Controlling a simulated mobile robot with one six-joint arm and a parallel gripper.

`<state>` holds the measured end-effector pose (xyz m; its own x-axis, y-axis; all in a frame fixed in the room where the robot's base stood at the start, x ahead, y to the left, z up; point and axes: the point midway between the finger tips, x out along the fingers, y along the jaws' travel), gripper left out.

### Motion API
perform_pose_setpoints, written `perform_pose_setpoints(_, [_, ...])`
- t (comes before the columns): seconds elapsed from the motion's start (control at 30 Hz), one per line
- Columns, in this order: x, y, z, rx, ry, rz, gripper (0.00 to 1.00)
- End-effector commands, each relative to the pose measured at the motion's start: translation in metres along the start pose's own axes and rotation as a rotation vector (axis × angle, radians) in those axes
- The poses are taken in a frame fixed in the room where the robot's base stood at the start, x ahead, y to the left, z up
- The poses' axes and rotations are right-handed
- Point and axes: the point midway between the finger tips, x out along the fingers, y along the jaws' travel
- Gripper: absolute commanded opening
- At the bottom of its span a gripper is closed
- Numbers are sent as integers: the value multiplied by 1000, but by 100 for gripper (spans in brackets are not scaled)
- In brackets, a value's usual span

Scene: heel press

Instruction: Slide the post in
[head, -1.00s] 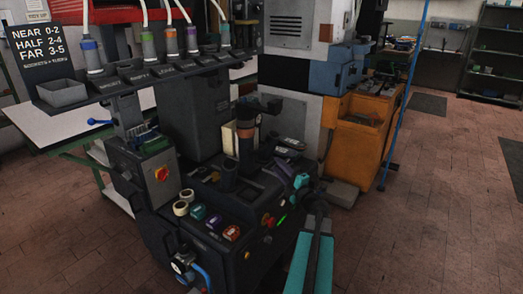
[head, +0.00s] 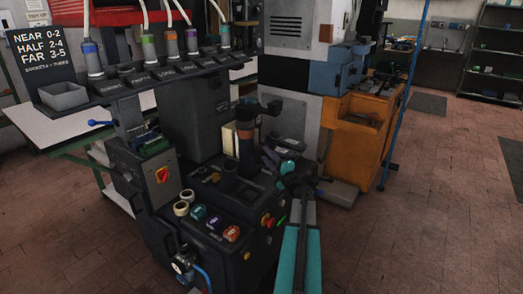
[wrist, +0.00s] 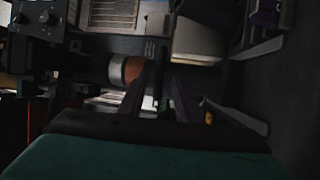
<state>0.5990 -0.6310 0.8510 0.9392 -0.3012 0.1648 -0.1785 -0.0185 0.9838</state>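A dark upright post (head: 246,147) with a copper-brown band stands on the black press bed, in front of a tall grey housing. In the wrist view, a dark cylinder with a pale ring and a copper band (wrist: 132,70) lies across the picture, which looks like this post turned sideways. My gripper (head: 268,156) is just right of the post, its dark purple fingers pointing at it. In the wrist view my gripper (wrist: 164,78) shows two fingers with a narrow gap in front of the cylinder. I cannot tell whether they touch it.
Tape rolls (head: 183,204) and coloured buttons (head: 231,233) line the press front. A sign (head: 38,52) lists NEAR, HALF and FAR ranges. An orange cabinet (head: 360,135) stands behind right. The right floor is clear.

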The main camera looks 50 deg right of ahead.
Motion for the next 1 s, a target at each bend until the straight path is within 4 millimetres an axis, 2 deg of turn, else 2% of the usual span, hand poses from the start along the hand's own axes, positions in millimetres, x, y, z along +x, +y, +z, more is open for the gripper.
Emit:
perform_pose_setpoints(0.2, [28, 0, 1, 0, 1, 1, 31])
perform_pose_setpoints(0.4, [44, 1, 2, 0, -1, 1, 31])
perform_pose_setpoints(0.6, [51, 1, 1, 0, -1, 1, 31])
perform_pose_setpoints(0.9, [51, 0, 0, 0, -1, 1, 31])
perform_pose_setpoints(1.0, [51, 0, 0, 0, -1, 0, 14])
